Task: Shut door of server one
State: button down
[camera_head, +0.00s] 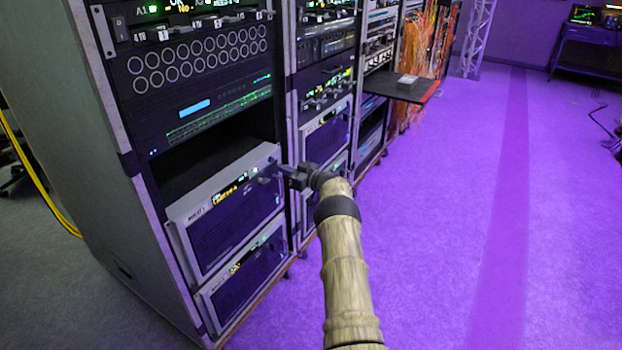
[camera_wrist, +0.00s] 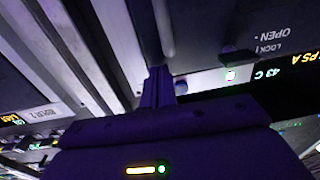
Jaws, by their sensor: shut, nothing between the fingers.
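Two grey-framed server units with dark mesh fronts sit low in the nearest rack. The upper server (camera_head: 232,218) has a lit yellow display strip, and the lower server (camera_head: 252,274) sits under it. Their labels are too small to tell which is server one. My gripper (camera_head: 270,174) is shut and empty at the upper right corner of the upper server's front. In the wrist view my gripper (camera_wrist: 157,86) points at a panel edge beside upside-down "OPEN" and "LOCK" lettering (camera_wrist: 272,40). I cannot tell whether the fingers touch it, or how far the door stands open.
A dark empty bay (camera_head: 215,158) lies above the upper server. More racks (camera_head: 328,75) continue to the right, with a shelf (camera_head: 404,87) jutting out and loose orange cables (camera_head: 425,40) behind it. The purple-lit floor (camera_head: 440,220) to the right is clear.

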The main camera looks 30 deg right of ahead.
jog(key=p+v, duration=0.2)
jog(key=v, duration=1.1)
jog(key=shift+s+f+p, duration=0.15)
jog(key=shift+f+p, duration=0.05)
jog(key=shift+p, duration=0.15)
